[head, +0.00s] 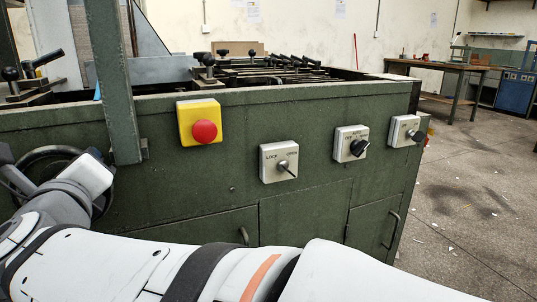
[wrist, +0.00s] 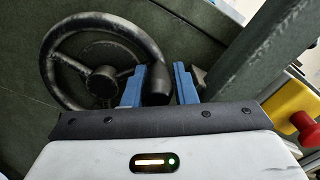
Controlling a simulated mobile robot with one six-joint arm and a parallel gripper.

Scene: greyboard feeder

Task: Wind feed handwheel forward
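The feed handwheel (wrist: 101,80) is a black, spoked wheel on the green machine front, in the upper left of the wrist view. Its dark grip handle (wrist: 157,86) stands at the right side of the rim. My gripper (wrist: 160,68) has blue fingers on either side of this handle. The left finger is close against the handle; whether it touches I cannot tell. A gap shows between the handle and the right finger. In the head view the handwheel (head: 47,151) is at the left edge, mostly hidden behind my wrist.
A green post (head: 112,80) stands just right of the handwheel. Right of it are a yellow box with a red stop button (head: 205,131) and several grey switch boxes, one with a lever switch (head: 285,166). Open floor lies to the right, with a workbench (head: 455,70) behind.

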